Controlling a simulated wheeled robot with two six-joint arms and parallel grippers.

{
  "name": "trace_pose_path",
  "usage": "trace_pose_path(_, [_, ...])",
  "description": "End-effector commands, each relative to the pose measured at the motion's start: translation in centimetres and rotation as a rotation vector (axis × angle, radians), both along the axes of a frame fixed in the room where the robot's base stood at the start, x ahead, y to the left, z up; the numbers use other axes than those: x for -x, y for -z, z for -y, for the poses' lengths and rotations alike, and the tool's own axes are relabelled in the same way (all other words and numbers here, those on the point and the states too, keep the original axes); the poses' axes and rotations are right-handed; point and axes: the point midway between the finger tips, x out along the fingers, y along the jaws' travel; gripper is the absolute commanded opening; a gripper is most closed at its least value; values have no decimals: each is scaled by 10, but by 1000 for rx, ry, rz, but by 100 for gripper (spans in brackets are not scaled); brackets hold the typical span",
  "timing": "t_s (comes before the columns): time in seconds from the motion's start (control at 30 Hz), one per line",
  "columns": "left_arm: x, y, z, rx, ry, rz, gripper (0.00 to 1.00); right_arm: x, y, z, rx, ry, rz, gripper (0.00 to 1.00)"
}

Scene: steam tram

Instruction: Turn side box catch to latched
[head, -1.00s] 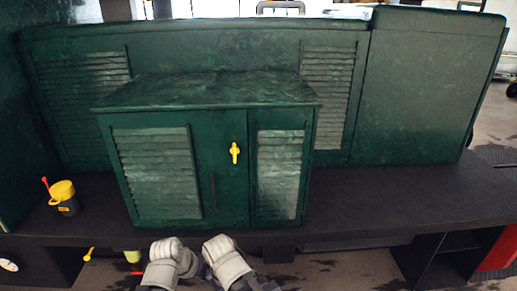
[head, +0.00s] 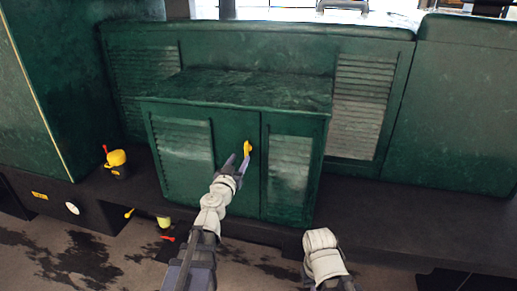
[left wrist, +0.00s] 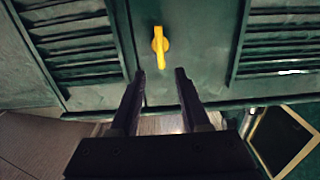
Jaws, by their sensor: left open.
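The side box (head: 235,105) is a dark green cabinet with two louvred doors. Its catch (head: 247,148) is a small yellow handle near the seam between the doors, hanging roughly upright.
The box stands on a black running board (head: 400,215). A yellow-topped can (head: 117,163) with a red spout stands left of the box. Green louvred panels rise behind. The board right of the box is clear. Small yellow and red handles sit below the board's edge.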

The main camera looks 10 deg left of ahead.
Motion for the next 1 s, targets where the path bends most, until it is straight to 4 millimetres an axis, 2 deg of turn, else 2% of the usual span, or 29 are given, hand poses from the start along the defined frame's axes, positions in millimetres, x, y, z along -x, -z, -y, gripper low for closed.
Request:
trace_pose_path(0.27, [-15, 0, 1, 1, 3, 0, 46, 0, 0, 0, 0, 0, 0, 0])
trace_pose_path(0.6, [-66, 0, 3, 1, 4, -1, 46, 0, 0, 0, 0, 0, 0, 0])
trace_pose_path(0.7, [-76, 0, 3, 1, 4, -1, 46, 0, 0, 0, 0, 0, 0, 0])
trace_pose_path(1.0, [-78, 0, 4, 1, 4, -1, 46, 0, 0, 0, 0, 0, 0, 0])
